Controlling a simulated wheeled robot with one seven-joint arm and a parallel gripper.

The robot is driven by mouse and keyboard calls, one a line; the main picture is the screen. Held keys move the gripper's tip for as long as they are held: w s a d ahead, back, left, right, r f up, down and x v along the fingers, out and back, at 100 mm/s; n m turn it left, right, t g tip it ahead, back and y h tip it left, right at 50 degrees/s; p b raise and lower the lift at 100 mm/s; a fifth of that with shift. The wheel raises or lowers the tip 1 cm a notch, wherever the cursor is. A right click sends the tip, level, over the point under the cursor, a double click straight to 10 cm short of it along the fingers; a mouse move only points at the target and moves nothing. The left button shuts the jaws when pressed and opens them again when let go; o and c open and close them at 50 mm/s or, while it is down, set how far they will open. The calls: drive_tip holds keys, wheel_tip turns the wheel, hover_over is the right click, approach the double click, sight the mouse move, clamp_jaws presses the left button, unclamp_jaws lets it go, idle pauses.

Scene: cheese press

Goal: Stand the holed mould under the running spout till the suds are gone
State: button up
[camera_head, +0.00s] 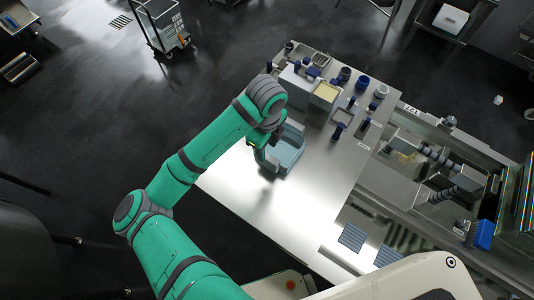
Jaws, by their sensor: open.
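My green arm reaches over the steel table. My gripper (273,138), small and dark, hangs under the wrist at the near side of a pale blue open container (287,153). The arm partly covers this spot, and I cannot tell whether the gripper touches the container. The gripper is open. I cannot make out holes or suds on anything, so I cannot tell which thing is the mould. No running spout can be made out.
The steel table (245,200) is bare at its front left. A sunken steel trough with machinery (440,160) lies to the right. A wheeled cart (160,25) stands far off.

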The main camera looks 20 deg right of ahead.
drive_tip(key=shift+r, duration=1.6)
drive_tip(key=d+r+n+t+h, duration=0.2)
drive_tip(key=d+r+n+h, duration=0.15)
drive_tip(key=d, duration=0.45)
drive_tip(key=w+d+r+n+t+h, duration=0.1)
drive_tip(key=d+r+n+t+h, duration=0.15)
drive_tip(key=d+h, duration=0.4)
drive_tip(key=d+r+n+t+h, duration=0.1)
drive_tip(key=d+r+n+h, duration=0.25)
drive_tip(key=d, duration=0.55)
drive_tip(key=s+a+f+n+t+y, duration=0.4)
drive_tip(key=a+f+n+t+y, duration=0.15)
drive_tip(key=a+n, duration=0.4)
drive_tip(key=s+a+f+n+t+y, duration=0.4)
drive_tip(key=a+f+n, duration=0.3)
drive_tip(key=a+n, duration=0.25)
drive_tip(key=s+a+y, duration=0.4)
drive_tip(key=s+a, duration=1.2)
drive_tip(key=s, duration=0.2)
drive_tip(key=shift+s, duration=0.15)
drive_tip(key=shift+o, duration=0.5)
drive_tip(key=shift+s+a+r, duration=0.2)
drive_tip(key=shift+s+a, duration=0.15)
drive_tip(key=shift+s, duration=0.05)
drive_tip(key=c, duration=0.3)
